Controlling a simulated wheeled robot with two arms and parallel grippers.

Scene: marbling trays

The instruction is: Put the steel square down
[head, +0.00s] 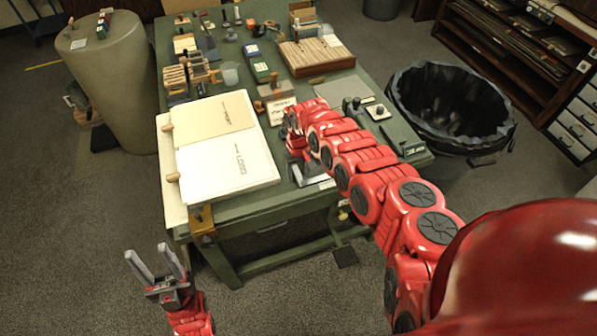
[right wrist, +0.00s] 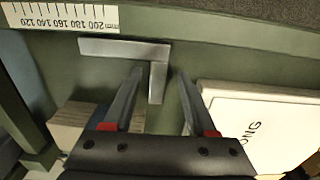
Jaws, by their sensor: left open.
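The steel square (right wrist: 118,48), a grey L-shaped piece, appears to lie flat on the green bench top in the right wrist view. My right gripper (right wrist: 158,75) is open, with its fingers on either side of the square's short leg and a gap to each side. In the head view my right gripper (head: 299,168) is at the front part of the bench (head: 262,212), right of the paper board, and my arm partly covers that spot. My left gripper (head: 155,258) is open and empty, over the floor in front of the bench.
A white ruler (right wrist: 62,16) lies close to the square. A board with a white sheet (head: 225,175) is left of my right gripper. A wooden block (right wrist: 72,122) shows near my right fingers. A black-lined bin (head: 450,130) stands right of the bench.

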